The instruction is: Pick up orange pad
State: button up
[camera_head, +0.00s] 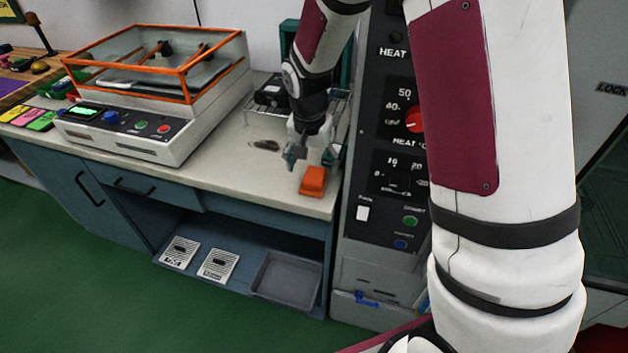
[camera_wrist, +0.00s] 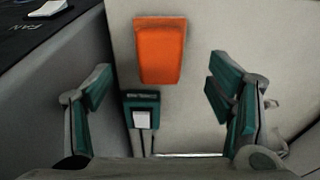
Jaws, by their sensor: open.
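The orange pad (camera_head: 313,181) lies on the light worktop near its front right corner, beside the dark control cabinet. In the wrist view the orange pad (camera_wrist: 161,50) lies flat, ahead of the fingertips and a little left of the middle between them. My gripper (camera_head: 309,154) is just behind the pad in the head view, pointing down. In the wrist view my gripper (camera_wrist: 158,88) has its two green-padded fingers wide apart with nothing between them touching. Whether the fingertips are near the worktop's height is hard to tell.
A small green device with a white button (camera_wrist: 142,118) sits close to the pad, between the fingers in the wrist view. The control cabinet (camera_head: 385,215) rises right of the worktop. An orange-framed tester (camera_head: 155,130) stands left. A grey tray (camera_head: 287,277) lies on the lower shelf.

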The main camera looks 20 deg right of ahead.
aim_at(314, 175)
jog(key=shift+w+d+f, duration=0.1)
jog(key=shift+w+f, duration=0.05)
jog(key=shift+f, duration=0.75)
jog(key=shift+w+d+f, duration=0.15)
jog(key=shift+w+f, duration=0.05)
jog(key=shift+f, duration=0.65)
jog(key=shift+w+d+f, duration=0.1)
jog(key=shift+w+f, duration=0.05)
jog(key=shift+f, duration=0.75)
jog(key=c, duration=1)
